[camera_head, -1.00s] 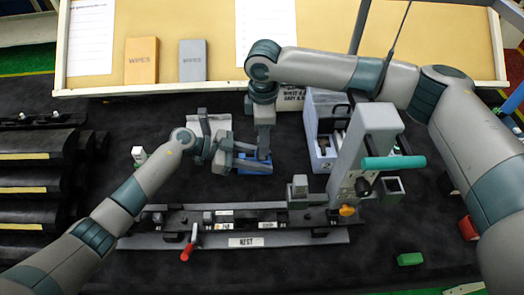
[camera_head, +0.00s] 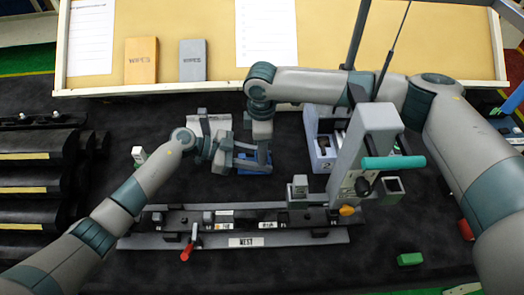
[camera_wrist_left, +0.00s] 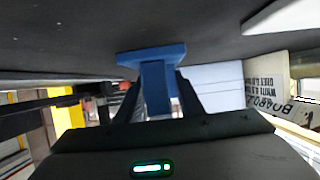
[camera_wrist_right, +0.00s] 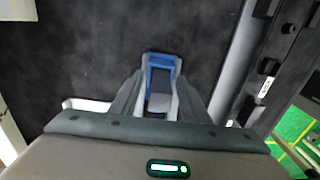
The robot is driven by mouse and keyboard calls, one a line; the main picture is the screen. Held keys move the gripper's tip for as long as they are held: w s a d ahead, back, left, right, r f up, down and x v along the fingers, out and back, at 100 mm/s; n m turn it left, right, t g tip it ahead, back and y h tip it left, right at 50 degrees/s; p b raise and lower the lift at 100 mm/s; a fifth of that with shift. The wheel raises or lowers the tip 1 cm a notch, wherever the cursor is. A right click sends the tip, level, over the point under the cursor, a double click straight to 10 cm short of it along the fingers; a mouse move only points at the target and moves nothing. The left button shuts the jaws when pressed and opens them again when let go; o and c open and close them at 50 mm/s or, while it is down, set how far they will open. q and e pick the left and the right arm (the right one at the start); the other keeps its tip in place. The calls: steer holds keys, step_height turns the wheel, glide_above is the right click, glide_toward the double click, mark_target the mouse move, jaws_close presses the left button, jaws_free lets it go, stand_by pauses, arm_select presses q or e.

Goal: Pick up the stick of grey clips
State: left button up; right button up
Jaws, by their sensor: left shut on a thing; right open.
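A small blue holder (camera_head: 256,168) stands on the dark mat behind the nest rail. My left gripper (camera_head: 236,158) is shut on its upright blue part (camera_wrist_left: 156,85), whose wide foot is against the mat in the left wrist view. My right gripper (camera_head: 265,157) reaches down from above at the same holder. In the right wrist view its open fingers (camera_wrist_right: 160,90) are on either side of a grey piece (camera_wrist_right: 160,102) by the blue holder (camera_wrist_right: 160,60). I cannot tell whether this grey piece is the stick of clips. The arms hide much of the holder.
The nest rail (camera_head: 190,241) with a red-handled lever (camera_head: 186,253) lies in front. A grey press with a teal handle (camera_head: 393,163) stands right of the grippers. A green block (camera_head: 410,259) lies front right. Dark stepped racks (camera_head: 35,185) are at the left.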

steer(key=shift+c, duration=0.7)
jaws_close()
steer(key=shift+r, duration=0.1)
step_height(320, 180, up, 10)
steer(key=shift+f, duration=0.1)
stand_by(0.4)
arm_select(q)
steer(key=o, duration=1.2)
steer(key=shift+c, duration=0.2)
